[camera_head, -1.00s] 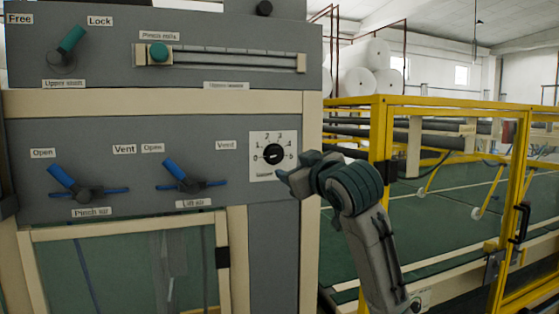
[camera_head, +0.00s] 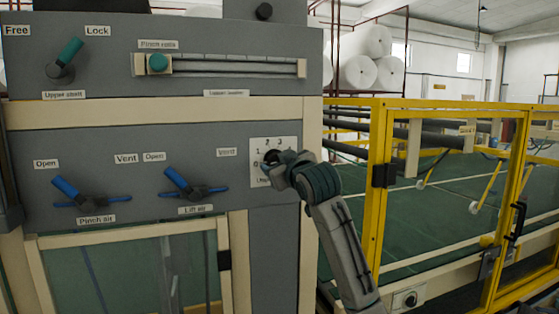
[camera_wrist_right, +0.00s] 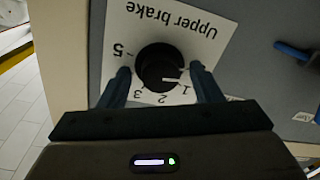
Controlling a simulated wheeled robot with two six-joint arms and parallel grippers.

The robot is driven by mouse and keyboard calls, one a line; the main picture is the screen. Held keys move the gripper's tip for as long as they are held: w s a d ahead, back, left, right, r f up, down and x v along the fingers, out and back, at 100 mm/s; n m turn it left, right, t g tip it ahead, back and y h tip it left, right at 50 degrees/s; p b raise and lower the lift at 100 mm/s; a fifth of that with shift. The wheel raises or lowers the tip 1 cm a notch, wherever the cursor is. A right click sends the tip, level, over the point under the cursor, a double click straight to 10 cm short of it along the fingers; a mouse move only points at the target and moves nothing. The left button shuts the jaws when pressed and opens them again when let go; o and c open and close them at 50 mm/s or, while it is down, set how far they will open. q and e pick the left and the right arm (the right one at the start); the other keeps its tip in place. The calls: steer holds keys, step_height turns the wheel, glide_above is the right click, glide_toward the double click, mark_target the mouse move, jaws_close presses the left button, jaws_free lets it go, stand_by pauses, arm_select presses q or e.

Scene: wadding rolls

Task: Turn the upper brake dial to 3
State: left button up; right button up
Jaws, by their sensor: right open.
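The upper brake dial (camera_wrist_right: 158,66) is a round black knob on a white scale plate (camera_wrist_right: 207,40) lettered "Upper brake", seen upside down in the right wrist view. Its white mark points near 1. The 1, 2, 3 and 5 show there; other numbers are hidden. My right gripper (camera_wrist_right: 160,72) is open, with one finger on each side of the dial; I cannot tell whether they touch it. In the head view my right gripper (camera_head: 279,162) covers most of the dial and the lower right of the plate (camera_head: 257,148). My left gripper is not in view.
Blue-handled Pinch air (camera_head: 68,188) and Lift air (camera_head: 178,179) valves sit left of the dial. Above are a green lever (camera_head: 70,50) and a slider with a green knob (camera_head: 157,63). A yellow guard frame (camera_head: 378,200) stands right of the panel.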

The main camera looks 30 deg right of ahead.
steer(key=shift+c, duration=0.4)
steer(key=c, duration=0.9)
steer(key=shift+a+m+h+b, duration=0.1)
steer(key=shift+m+h+b, duration=0.25)
steer(key=shift+m+b, duration=5.15)
steer(key=shift+a+m+h+b, duration=0.1)
steer(key=shift+m+h+b, duration=0.25)
steer(key=shift+m+b, duration=5.1)
steer(key=m+p, duration=0.3)
